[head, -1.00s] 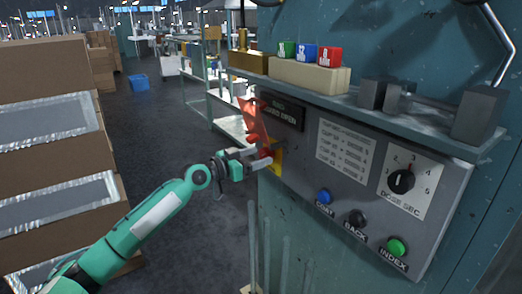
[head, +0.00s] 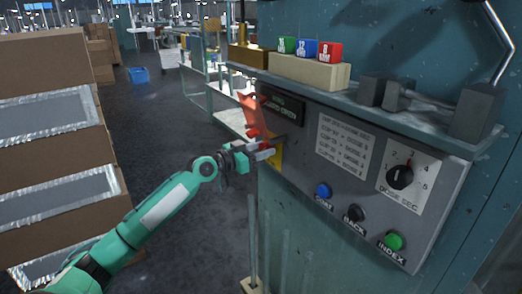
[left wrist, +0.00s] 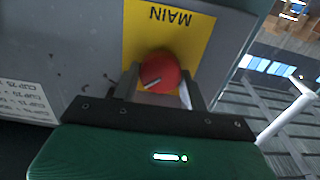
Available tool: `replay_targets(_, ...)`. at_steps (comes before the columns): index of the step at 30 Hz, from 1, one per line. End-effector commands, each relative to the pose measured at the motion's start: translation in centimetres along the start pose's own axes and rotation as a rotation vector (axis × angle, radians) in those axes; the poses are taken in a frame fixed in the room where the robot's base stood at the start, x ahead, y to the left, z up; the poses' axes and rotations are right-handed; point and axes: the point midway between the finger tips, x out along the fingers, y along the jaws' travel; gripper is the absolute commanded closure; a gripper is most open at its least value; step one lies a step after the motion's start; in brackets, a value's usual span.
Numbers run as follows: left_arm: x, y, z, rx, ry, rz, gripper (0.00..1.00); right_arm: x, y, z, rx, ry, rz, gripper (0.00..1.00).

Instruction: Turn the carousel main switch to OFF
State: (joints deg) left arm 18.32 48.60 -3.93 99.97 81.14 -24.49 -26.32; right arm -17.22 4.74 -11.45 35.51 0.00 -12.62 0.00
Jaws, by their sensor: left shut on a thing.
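The main switch is a red round knob (left wrist: 160,70) on a yellow plate (left wrist: 195,28) marked MAIN, upside down in the left wrist view. The knob has a pale pointer line that slants in that view. My left gripper (left wrist: 160,88) is shut on the knob, one finger on each side. In the head view my left gripper (head: 262,153) is at the left end of the control panel (head: 300,160) and hides the knob; part of the yellow plate (head: 276,151) shows. A red flap (head: 252,114) stands just above the gripper. My right gripper is not in view.
The panel also carries a blue button (head: 323,190), a black button (head: 355,213), a green button (head: 393,241) and a dial (head: 400,176). A shelf with lettered blocks (head: 306,48) juts out above. Cardboard boxes (head: 45,120) stand at the left.

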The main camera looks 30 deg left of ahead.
Motion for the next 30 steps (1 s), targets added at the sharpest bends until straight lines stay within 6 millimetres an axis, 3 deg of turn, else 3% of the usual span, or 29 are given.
replay_targets(11, 0.0, -0.1, 0.1, -0.183, 0.001, 0.0, 0.79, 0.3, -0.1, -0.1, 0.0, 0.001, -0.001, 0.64)
replay_targets(30, 0.0, -0.3, 0.0, -0.785, 0.0, 0.0, 0.79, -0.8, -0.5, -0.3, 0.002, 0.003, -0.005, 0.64)
